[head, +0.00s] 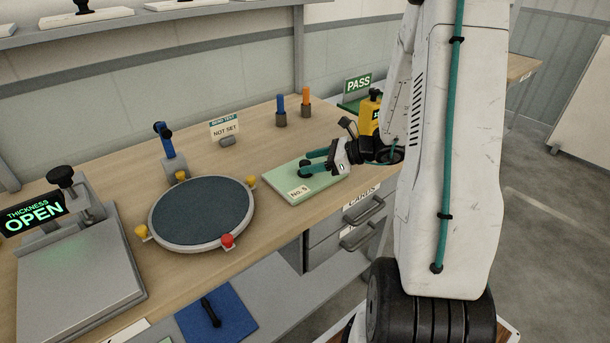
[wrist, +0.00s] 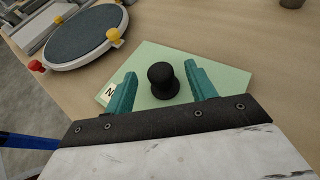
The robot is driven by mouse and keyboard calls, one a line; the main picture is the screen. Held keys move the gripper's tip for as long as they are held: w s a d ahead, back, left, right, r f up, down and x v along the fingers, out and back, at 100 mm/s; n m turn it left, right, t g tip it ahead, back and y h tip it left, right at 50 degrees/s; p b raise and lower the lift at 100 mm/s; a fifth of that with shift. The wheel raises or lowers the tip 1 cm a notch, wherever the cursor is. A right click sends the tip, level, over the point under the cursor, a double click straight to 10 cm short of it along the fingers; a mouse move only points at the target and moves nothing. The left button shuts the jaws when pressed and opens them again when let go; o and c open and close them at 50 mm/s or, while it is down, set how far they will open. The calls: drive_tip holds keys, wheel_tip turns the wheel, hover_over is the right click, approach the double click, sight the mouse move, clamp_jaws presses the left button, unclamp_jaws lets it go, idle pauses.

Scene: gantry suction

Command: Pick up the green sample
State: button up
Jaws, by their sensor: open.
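The green sample (head: 287,193) is a flat pale green plate lying on the wooden bench, with a "No. 6" label on its front edge. It also shows in the wrist view (wrist: 147,62), where a black knob (wrist: 163,80) stands up from it. My gripper (wrist: 160,88) has teal fingers, one on each side of the knob. The fingers are open with gaps showing between them and the knob.
A round dark plate (head: 201,210) with yellow and red knobs is left of the sample. A press marked "OPEN" (head: 78,270) stands further left. A yellow device (head: 370,112) and a green "PASS" sign (head: 358,84) are behind right. Drawers (head: 341,236) are below the bench edge.

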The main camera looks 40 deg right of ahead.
sight(287, 180)
drive_tip(key=x, duration=0.2)
drive_tip(key=shift+w+a+f, duration=0.15)
drive_tip(key=shift+w, duration=0.05)
clamp_jaws()
